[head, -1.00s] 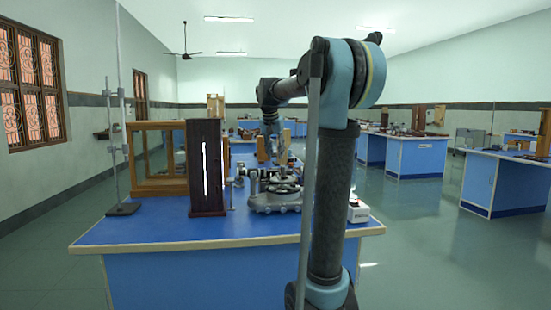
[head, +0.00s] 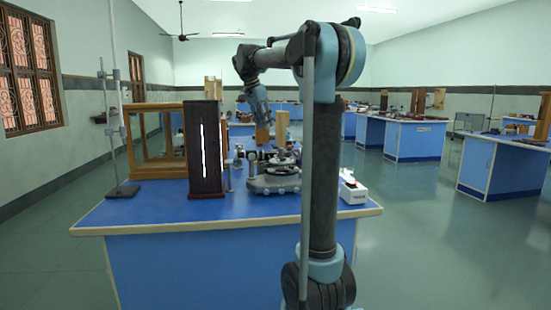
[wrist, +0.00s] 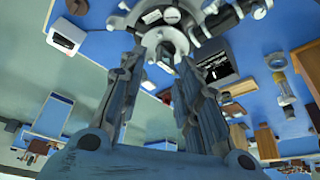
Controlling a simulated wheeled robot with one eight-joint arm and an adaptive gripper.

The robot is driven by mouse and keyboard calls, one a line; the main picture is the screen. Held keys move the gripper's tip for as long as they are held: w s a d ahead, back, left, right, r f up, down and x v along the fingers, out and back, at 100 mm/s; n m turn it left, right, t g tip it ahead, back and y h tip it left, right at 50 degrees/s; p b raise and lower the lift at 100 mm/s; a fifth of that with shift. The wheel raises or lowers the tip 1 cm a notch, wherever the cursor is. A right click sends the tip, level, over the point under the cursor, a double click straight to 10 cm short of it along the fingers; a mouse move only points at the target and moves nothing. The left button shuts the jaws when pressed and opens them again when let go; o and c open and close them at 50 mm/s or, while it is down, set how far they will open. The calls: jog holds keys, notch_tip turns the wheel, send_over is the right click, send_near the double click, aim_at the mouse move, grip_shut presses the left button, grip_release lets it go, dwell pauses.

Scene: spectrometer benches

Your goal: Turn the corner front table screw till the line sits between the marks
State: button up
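The spectrometer (head: 275,183), a grey metal instrument with a round table on top, stands on the blue bench. My gripper (head: 262,135) is above it in the head view, pointing down and apart from it. In the wrist view, my gripper (wrist: 157,64) has its two fingers spread with nothing between them. The spectrometer's round grey part (wrist: 165,40) shows just beyond the fingertips. The corner front table screw cannot be told apart from the other fittings.
A tall dark wooden box with a bright slit (head: 204,150) stands left of the spectrometer. A wood-framed glass case (head: 152,150) and a retort stand (head: 122,190) are farther left. A white box (head: 352,190) sits on the right. The bench front (head: 240,215) is clear.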

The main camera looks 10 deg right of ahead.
aim_at(276, 163)
jog(key=x, duration=1.7)
jog(key=shift+a+f, duration=0.1)
jog(key=shift+a, duration=0.05)
grip_shut()
